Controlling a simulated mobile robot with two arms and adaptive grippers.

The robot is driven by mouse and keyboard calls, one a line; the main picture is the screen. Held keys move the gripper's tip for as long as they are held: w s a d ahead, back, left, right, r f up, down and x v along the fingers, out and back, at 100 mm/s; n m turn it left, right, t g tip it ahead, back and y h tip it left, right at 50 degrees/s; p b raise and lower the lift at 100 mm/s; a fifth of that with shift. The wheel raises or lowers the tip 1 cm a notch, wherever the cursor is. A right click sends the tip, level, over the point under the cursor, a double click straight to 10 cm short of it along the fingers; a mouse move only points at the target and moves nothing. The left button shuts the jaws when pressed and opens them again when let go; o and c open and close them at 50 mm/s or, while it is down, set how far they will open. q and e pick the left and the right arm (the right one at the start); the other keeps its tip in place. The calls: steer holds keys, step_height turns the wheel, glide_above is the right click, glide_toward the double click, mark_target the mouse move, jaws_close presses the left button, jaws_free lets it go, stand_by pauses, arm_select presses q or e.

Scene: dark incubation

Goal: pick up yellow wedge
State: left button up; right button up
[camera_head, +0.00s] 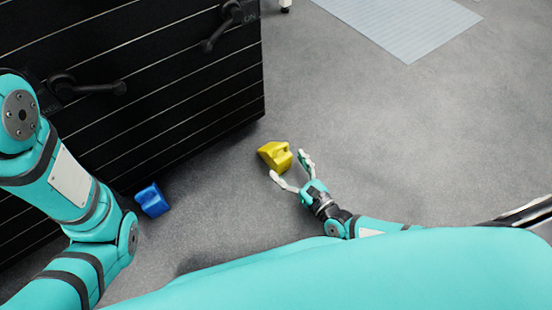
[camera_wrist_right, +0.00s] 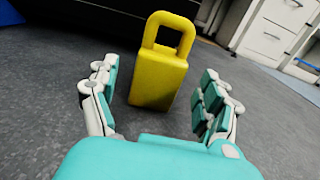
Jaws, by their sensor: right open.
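The yellow wedge (camera_head: 274,155) lies on the grey floor near the corner of the black cabinet. In the right wrist view the yellow wedge (camera_wrist_right: 158,78) stands ahead, with its loop handle at the top. My right gripper (camera_head: 291,170) is open, its fingers pointing at the wedge, one finger to each side of its near end. In the right wrist view the open fingers of the gripper (camera_wrist_right: 160,100) frame the wedge, with visible gaps on both sides. My left arm shows at the left of the head view, but its gripper is not visible.
A black slatted cabinet (camera_head: 150,75) with dark handles fills the upper left. A blue wedge (camera_head: 152,199) lies on the floor by its base. A pale blue mat (camera_head: 400,22) is at the top right. White drawers (camera_wrist_right: 280,30) stand behind. Floor right of the yellow wedge is clear.

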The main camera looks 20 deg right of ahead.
mark_target(272, 147)
steer(key=shift+w+a, duration=0.25)
steer(key=shift+w, duration=0.45)
steer(key=b+x, duration=0.3)
steer(key=x, duration=0.1)
steer(key=shift+w+a+r, duration=0.1)
steer(key=shift+w, duration=0.05)
steer(key=shift+w+a+r, duration=0.15)
steer(key=shift+w, duration=0.25)
steer(key=c, duration=1.5)
steer(key=shift+r, duration=0.1)
